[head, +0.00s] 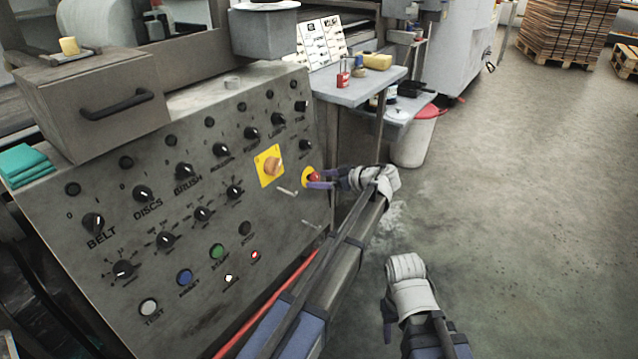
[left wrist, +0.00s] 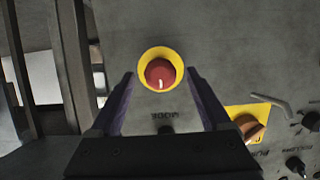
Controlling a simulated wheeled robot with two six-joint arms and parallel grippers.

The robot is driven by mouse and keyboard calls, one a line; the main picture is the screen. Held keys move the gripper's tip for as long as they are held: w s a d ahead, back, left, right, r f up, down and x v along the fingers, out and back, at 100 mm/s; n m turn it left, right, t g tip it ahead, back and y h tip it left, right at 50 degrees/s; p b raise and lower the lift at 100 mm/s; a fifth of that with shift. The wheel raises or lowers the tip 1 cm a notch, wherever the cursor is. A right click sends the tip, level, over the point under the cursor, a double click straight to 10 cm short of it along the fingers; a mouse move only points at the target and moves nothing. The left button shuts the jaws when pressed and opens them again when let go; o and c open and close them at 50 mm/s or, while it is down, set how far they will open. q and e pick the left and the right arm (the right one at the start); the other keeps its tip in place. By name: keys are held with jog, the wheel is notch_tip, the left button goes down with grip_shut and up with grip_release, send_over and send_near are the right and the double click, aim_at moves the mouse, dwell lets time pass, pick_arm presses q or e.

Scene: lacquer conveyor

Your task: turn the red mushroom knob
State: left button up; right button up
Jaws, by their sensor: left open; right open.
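The red mushroom knob (head: 314,177) sits on a yellow ring at the right side of the grey control panel (head: 130,239). In the left wrist view the knob (left wrist: 160,74) shows a white mark at its lower edge, and the yellow ring (left wrist: 160,53) surrounds it. My left gripper (head: 318,179) is at the knob. In the left wrist view its two purple fingers (left wrist: 162,84) are open, one on each side of the knob, with gaps showing. My right gripper (head: 389,325) is low over the floor, away from the panel; its fingers are mostly hidden.
An orange rotary switch on a yellow plate (head: 262,153) is close left of the knob. A bent metal handle (head: 287,191) sticks out between them. Several black dials and buttons cover the panel. A small table (head: 362,91) stands behind. The floor (head: 500,220) at the right is clear.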

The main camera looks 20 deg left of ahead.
pick_arm(q)
jog(key=shift+w+a+f, duration=0.2)
jog(key=shift+a, duration=0.35)
grip_shut()
dwell(0.4)
